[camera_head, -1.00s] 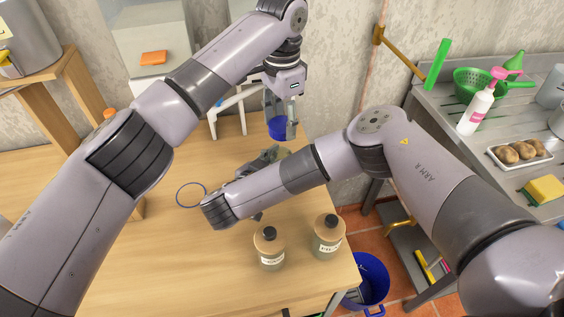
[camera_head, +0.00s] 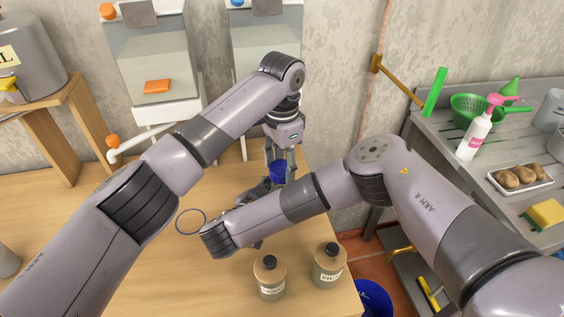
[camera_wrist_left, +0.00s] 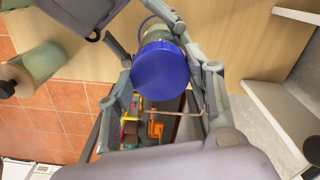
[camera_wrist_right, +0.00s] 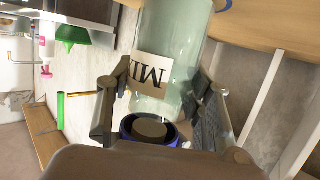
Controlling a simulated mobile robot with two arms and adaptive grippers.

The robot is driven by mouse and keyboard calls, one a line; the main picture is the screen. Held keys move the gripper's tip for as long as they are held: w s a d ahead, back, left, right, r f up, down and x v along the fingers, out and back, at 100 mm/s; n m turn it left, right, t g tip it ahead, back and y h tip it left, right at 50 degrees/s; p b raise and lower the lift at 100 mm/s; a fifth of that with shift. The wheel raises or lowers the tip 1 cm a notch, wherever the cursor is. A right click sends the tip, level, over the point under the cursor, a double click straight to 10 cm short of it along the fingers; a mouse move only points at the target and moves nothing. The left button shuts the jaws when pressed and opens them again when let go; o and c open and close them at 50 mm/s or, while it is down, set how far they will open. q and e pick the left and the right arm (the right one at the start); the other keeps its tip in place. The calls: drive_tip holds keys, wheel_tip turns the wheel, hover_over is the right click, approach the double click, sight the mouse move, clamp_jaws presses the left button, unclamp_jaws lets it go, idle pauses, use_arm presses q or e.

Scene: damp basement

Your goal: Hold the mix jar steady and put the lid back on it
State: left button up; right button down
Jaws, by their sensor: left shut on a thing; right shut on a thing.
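The blue lid (camera_head: 278,170) is between the fingers of my left gripper (camera_head: 280,158), which is shut on it. It fills the middle of the left wrist view (camera_wrist_left: 160,80), seen from above, with the greenish jar below it. The mix jar (camera_wrist_right: 180,35) is clear greenish glass with a "MIX" label. My right gripper (camera_wrist_right: 160,90) is shut around it. In the upside-down right wrist view, the lid (camera_wrist_right: 150,128) is at the jar's mouth end with its underside partly showing; I cannot tell whether they touch. My right arm mostly hides the jar in the head view.
Two labelled jars with tan lids (camera_head: 270,280) (camera_head: 329,266) stand near the table's front right edge. A blue ring (camera_head: 191,222) lies on the table (camera_head: 170,270), left of my right wrist. Dispenser tanks (camera_head: 148,65) stand at the back. A blue bucket (camera_head: 374,300) is on the floor.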

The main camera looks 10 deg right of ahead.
use_arm(q)
drive_tip(key=shift+f, duration=0.7)
drive_tip(key=shift+f, duration=0.55)
drive_tip(key=m, duration=0.7)
drive_tip(key=shift+m, duration=0.3)
drive_tip(key=m, duration=0.9)
drive_tip(key=shift+w, duration=0.1)
drive_tip(key=o, duration=0.8)
drive_tip(key=shift+o, duration=0.2)
